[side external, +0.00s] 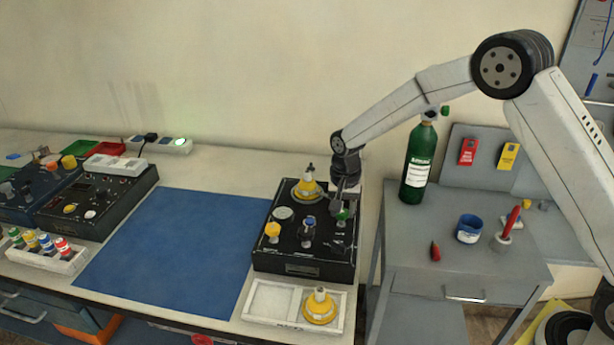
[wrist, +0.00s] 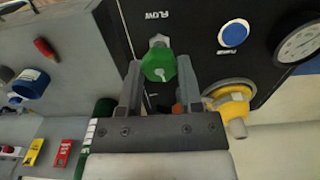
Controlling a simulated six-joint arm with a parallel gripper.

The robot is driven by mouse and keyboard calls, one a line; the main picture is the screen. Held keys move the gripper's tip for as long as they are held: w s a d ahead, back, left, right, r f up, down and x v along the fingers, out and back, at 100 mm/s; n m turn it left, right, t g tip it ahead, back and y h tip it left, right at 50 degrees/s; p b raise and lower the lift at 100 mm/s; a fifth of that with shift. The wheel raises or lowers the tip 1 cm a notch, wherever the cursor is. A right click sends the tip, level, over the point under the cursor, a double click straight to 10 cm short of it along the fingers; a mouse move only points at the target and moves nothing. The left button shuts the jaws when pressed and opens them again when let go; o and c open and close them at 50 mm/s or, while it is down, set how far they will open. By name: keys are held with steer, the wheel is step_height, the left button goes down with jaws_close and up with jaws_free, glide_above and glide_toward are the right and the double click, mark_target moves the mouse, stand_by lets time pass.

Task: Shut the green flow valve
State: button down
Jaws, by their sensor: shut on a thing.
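The green flow valve (wrist: 158,66) stands on the black trainer panel (wrist: 190,40) beside the label "FLOW" in the wrist view. It has a pale pointer mark on its face. In the side view the valve (side external: 344,215) is partly covered at the panel's right edge. My gripper (wrist: 160,74) has one finger on each side of the valve and is shut on it. In the side view my gripper (side external: 343,204) points down over the right side of the trainer (side external: 302,269).
A blue knob (side external: 308,222), a yellow knob (side external: 272,230) and a yellow regulator (side external: 307,188) stand close by on the trainer. A white tray (side external: 263,301) lies in front. A green bottle (side external: 418,165) stands on the right cart. The blue mat (side external: 180,250) is clear.

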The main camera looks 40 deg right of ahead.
mark_target(344, 211)
steer(key=shift+r+m, duration=0.1)
steer(key=shift+m, duration=1.6)
steer(key=shift+c, duration=1.3)
jaws_free()
steer(key=shift+r, duration=3.9)
steer(key=shift+s, duration=0.15)
